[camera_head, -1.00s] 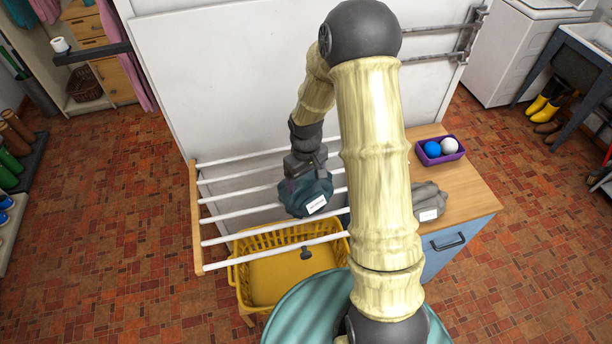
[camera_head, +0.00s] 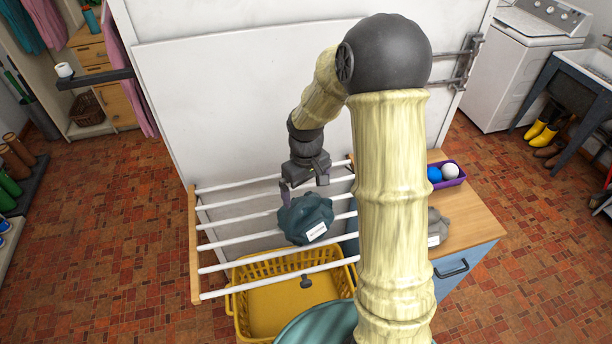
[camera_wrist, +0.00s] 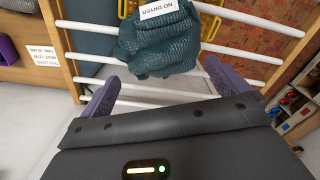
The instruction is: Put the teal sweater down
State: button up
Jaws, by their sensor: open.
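The teal sweater (camera_head: 305,217) is a bunched knit bundle with a white label. It rests on the white bars of the drying rack (camera_head: 195,245). In the wrist view the sweater (camera_wrist: 160,50) lies beyond my fingertips, and its label reads "NO DRYER". My gripper (camera_head: 303,186) is above the sweater, apart from it. In the wrist view my gripper (camera_wrist: 160,88) shows its two purple fingers spread wide with nothing between them.
A yellow basket (camera_head: 240,300) stands below the rack's front. A wooden-topped cabinet (camera_head: 470,215) at right holds a purple tray (camera_head: 450,182) with a blue and a white ball, and a grey bundle (camera_head: 437,226) partly behind my arm. A white wall panel rises behind the rack.

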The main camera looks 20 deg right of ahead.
notch_tip(320, 180, up, 5)
jog(key=shift+r+b, duration=0.2)
jog(key=shift+b, duration=0.1)
dwell(0.4)
jog(key=s+m+t, duration=0.2)
jog(key=s+m, duration=0.2)
jog(key=s, duration=1)
jog(key=shift+s+r+m+t, duration=0.2)
jog(key=shift+r+m+t, duration=0.05)
jog(key=shift+m+t, duration=0.05)
jog(key=shift+d, duration=0.1)
